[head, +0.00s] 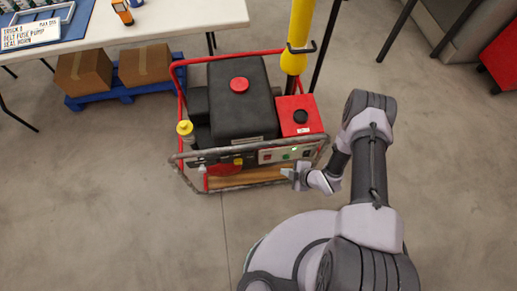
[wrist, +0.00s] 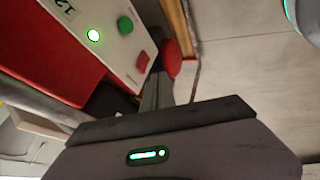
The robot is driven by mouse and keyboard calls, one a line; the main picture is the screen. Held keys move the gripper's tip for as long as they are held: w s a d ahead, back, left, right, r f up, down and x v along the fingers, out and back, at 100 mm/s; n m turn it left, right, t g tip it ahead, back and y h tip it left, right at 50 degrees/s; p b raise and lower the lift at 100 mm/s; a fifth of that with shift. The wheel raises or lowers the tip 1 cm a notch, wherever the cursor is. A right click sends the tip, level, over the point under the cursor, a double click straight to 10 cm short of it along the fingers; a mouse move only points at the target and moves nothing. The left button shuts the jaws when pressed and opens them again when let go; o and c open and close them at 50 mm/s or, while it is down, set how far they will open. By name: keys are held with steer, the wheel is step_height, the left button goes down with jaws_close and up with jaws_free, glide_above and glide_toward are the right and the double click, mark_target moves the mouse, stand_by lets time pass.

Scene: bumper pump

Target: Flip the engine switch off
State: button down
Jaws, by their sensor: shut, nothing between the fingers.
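The pump (head: 240,105) has a black body in a red tube frame. Its pale control panel (head: 278,154) is on the front, low right. A round red knob (wrist: 172,57) is just beyond the panel's edge. I cannot tell for sure which one is the engine switch. My gripper (head: 286,173) is shut and empty, just in front of the panel. Its fingers (wrist: 158,88) end close to the red control and knob; contact is unclear.
The frame's front bar (head: 245,148) runs across the pump near the panel. A yellow pole (head: 299,30) stands behind it. A table (head: 200,15), boxes (head: 145,65) and a blue pallet (head: 120,91) are at back left. The floor in front is clear.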

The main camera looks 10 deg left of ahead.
mark_target(268, 158)
steer(key=w+a+f+b, duration=0.6)
steer(key=f, duration=0.1)
steer(key=shift+w+b, duration=0.35)
steer(key=shift+b, duration=0.05)
stand_by(0.3)
steer(key=shift+a, duration=0.1)
